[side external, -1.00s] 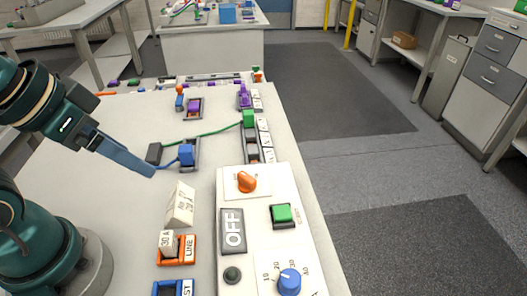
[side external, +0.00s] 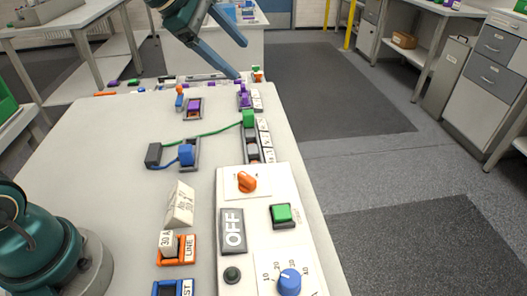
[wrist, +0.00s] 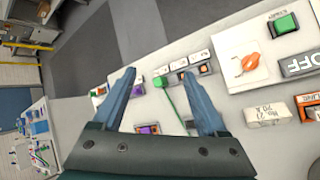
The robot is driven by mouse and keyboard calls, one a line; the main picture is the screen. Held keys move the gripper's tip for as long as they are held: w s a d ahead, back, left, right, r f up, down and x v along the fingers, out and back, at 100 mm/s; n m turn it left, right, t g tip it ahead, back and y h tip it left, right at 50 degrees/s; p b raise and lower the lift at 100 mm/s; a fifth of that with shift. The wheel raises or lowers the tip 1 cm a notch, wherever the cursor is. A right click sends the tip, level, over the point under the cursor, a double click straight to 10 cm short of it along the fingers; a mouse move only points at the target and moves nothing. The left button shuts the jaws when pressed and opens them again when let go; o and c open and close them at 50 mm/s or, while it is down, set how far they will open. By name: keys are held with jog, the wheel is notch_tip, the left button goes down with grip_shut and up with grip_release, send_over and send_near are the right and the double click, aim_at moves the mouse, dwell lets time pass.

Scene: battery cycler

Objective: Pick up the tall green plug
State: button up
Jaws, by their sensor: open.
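The tall green plug (side external: 249,118) stands at the far end of a row of sockets (side external: 253,150) on the white table, with a green cable running left from it. The plug also shows in the wrist view (wrist: 160,82), between my two blue fingers in the picture. My gripper (side external: 240,61) is open and empty. It is up at the far end of the table in the side view, apart from the plug. Its fingers also show in the wrist view (wrist: 161,72).
A purple plug (side external: 244,97) stands just beyond the green one. A blue plug (side external: 186,155) with a blue cable sits to the left, near a dark block (side external: 153,155). A white panel (side external: 262,206) with an orange knob (side external: 246,182) lies nearer the camera.

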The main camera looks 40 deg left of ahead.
jog(key=w+a+f+n, duration=0.4)
jog(key=w+f+n, duration=0.1)
jog(key=w+f, duration=0.2)
jog(key=n+g, duration=0.1)
jog(key=g, duration=0.1)
send_near(247, 113)
jog(key=x, duration=0.4)
jog(key=shift+w+f, duration=0.1)
jog(key=shift+f, duration=0.15)
jog(key=shift+x, duration=2.35)
grip_shut()
